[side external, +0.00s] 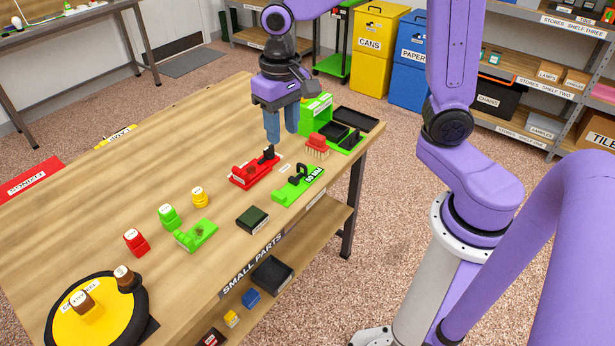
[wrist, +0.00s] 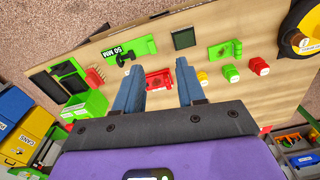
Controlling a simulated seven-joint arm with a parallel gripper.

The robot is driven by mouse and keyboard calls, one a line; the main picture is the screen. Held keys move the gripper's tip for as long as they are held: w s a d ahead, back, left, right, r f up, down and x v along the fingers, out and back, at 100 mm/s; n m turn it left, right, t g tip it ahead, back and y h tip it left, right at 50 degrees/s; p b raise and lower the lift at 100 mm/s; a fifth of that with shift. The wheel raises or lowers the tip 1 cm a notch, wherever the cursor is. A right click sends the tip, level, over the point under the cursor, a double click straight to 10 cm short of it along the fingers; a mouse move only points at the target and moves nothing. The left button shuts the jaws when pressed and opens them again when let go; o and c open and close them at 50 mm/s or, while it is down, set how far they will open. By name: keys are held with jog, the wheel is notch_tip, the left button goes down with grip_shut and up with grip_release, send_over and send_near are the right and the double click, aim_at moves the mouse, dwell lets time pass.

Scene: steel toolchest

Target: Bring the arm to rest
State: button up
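My gripper (side external: 281,136) hangs above the far part of the wooden bench (side external: 130,190), fingers pointing down. In the wrist view the two blue fingers of my gripper (wrist: 160,66) stand apart with nothing between them. A red holder with a black part (side external: 252,172) lies on the bench below the fingers. It shows between the fingertips in the wrist view (wrist: 158,80). My gripper looks clear of it, though the exact height is hard to tell.
A green holder (side external: 298,184), a red brush (side external: 317,146) and a green box (side external: 317,107) with black trays stand near the gripper. Several small red, green and yellow pieces and a yellow-black turntable (side external: 95,312) are nearer the camera. The bench's left middle is clear.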

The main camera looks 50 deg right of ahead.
jog(key=s+d+n, duration=0.2)
jog(key=s+n, duration=0.5)
jog(key=s, duration=0.3)
jog(key=s+d+f+n, duration=0.1)
jog(key=s+n, duration=0.6)
jog(key=s, duration=0.4)
jog(key=shift+d+f, duration=0.15)
jog(key=shift+d, duration=0.2)
